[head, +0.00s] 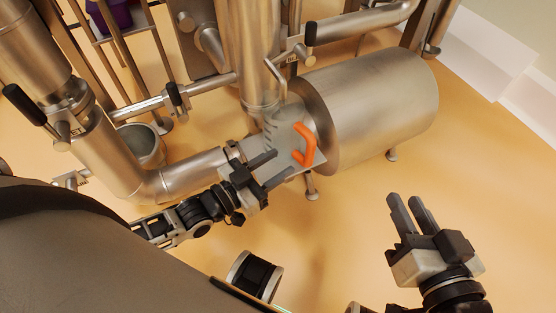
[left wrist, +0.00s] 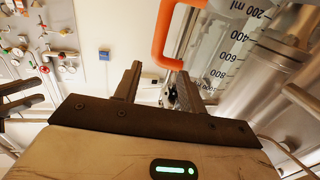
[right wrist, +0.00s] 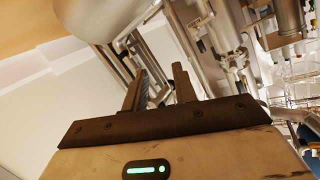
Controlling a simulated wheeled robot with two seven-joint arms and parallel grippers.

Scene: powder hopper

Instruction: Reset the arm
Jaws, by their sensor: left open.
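My left gripper (head: 283,165) is open, with its fingers pointing at a clear jug (head: 284,128) with an orange handle (head: 312,146). In the left wrist view the open fingers (left wrist: 158,72) are apart with nothing held between them. The orange handle (left wrist: 160,42) shows just above the fingertips there, and the jug (left wrist: 222,50) carries a millilitre scale. I cannot tell whether the fingers touch the handle. My right gripper (head: 406,200) is at the lower right over the floor, open and empty. Its parted fingers also show in the right wrist view (right wrist: 160,75).
A steel drum (head: 375,95) lies just right of the jug. Steel pipes (head: 185,175) run left and behind my left gripper, with black-handled valves (head: 174,95). A grey pot (head: 142,147) stands at the left. The floor (head: 350,225) around my right gripper looks clear.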

